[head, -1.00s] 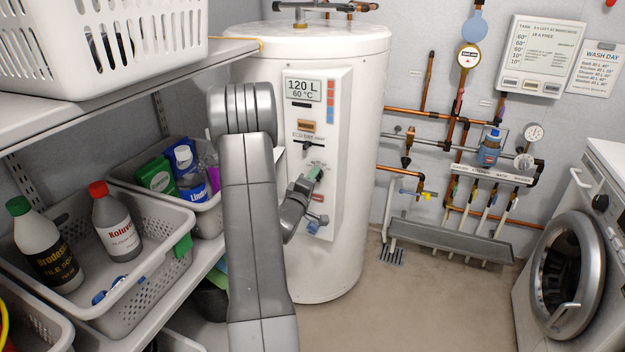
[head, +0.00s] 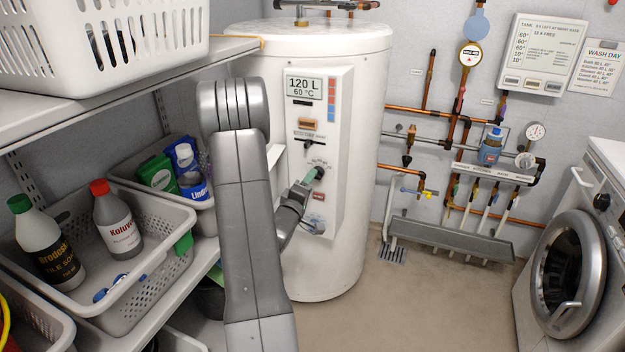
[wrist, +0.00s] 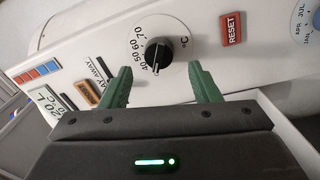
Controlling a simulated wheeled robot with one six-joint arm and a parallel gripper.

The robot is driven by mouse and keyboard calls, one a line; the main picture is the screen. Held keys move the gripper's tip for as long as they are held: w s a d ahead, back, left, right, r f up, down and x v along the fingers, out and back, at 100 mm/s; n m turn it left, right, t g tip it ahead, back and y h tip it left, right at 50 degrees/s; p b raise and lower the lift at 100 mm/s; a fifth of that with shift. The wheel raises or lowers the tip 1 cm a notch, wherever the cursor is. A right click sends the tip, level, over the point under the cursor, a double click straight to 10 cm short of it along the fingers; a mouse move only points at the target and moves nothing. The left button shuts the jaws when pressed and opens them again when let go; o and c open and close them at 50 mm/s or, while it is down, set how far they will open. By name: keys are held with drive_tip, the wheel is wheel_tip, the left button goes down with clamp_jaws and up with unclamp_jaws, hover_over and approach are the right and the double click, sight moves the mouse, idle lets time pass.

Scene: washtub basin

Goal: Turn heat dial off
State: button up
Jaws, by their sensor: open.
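The heat dial is a black round knob with a white pointer line, on a white face marked 40 to 70 °C; it shows in the wrist view (wrist: 158,54). Its pointer line lies near the 40 end of the scale, though the exact setting is hard to read. In the head view the dial (head: 320,172) sits on the tank's front panel. My gripper (wrist: 163,76) is open, with its green fingers apart on either side of the dial's lower edge. The fingers appear short of the knob, not gripping it. In the head view my gripper (head: 308,177) is just left of the dial.
The white water tank (head: 345,110) carries a display, an eco/away slider and a red RESET button (wrist: 233,28). A shelf (head: 240,47) with baskets and bottles (head: 118,225) stands close on the left. Pipes and a washing machine (head: 570,270) are at the right. The floor between is clear.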

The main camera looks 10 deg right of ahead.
drive_tip(key=v, duration=1)
drive_tip(key=shift+r, duration=0.1)
drive_tip(key=f+x, duration=0.1)
drive_tip(key=x, duration=1.2)
drive_tip(key=shift+w+d+r, duration=0.25)
drive_tip(key=shift+w+r, duration=0.1)
drive_tip(key=shift+r, duration=0.15)
